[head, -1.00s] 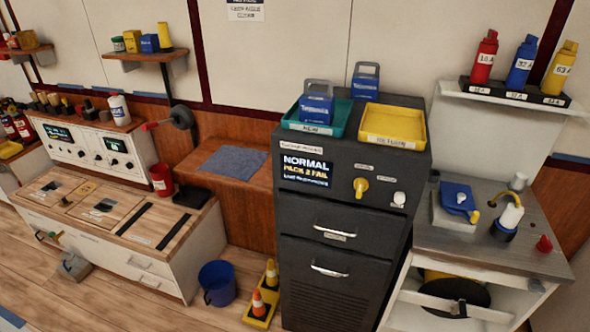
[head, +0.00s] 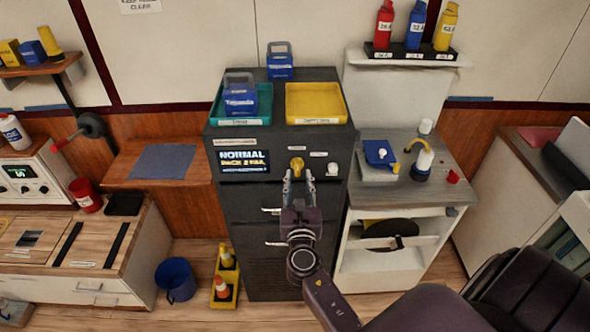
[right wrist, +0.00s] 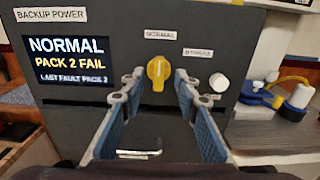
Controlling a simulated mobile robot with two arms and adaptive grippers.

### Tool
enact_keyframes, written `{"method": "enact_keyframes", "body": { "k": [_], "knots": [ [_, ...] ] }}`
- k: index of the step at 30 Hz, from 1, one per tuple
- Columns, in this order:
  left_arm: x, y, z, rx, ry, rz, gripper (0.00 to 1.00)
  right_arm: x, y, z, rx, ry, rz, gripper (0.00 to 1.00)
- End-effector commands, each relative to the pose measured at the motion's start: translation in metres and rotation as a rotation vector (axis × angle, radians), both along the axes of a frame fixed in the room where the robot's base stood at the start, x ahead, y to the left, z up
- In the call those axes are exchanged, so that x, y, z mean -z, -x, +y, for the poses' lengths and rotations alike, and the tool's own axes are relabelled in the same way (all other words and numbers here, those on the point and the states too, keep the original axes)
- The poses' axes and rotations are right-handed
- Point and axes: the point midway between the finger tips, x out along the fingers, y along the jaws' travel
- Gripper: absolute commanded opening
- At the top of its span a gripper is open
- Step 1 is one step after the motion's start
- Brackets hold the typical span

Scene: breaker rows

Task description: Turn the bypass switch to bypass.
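The yellow bypass switch (head: 297,166) is on the front of the dark backup power cabinet (head: 240,200). In the right wrist view the yellow knob (right wrist: 159,70) points upward, toward the "NORMAL" label (right wrist: 174,34); a second label (right wrist: 198,52) sits up and right of it. The display (right wrist: 68,61) reads NORMAL, PACK 2 FAIL. My right gripper (head: 298,176) is in front of the cabinet, just below the knob. Its fingers (right wrist: 159,82) are apart, one on each side of the knob in the wrist view, with nothing gripped. My left gripper is not in view.
A white knob (right wrist: 219,82) is close to the right of the yellow one. Drawer handles (head: 273,243) stick out below. Teal (head: 213,117) and yellow (head: 316,120) trays sit on top. A steel-topped bench (head: 445,188) stands to the right.

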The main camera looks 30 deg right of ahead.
Motion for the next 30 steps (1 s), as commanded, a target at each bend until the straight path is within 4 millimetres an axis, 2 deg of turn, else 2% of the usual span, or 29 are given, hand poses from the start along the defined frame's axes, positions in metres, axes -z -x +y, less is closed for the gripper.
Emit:
{"method": "enact_keyframes", "body": {
  "k": [6,16,24,30],
  "knots": [
    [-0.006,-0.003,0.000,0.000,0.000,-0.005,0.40,0.000,-0.020,-0.012,-0.001,0.000,0.000,0.29],
    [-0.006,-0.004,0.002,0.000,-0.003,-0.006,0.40,0.001,-0.024,-0.014,-0.001,-0.001,0.000,0.29],
    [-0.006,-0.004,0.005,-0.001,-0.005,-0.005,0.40,0.001,-0.023,-0.014,-0.001,-0.002,0.000,0.00],
    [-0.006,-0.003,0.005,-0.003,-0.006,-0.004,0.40,0.001,-0.023,-0.014,-0.001,-0.003,-0.001,0.00]
  ]
}}
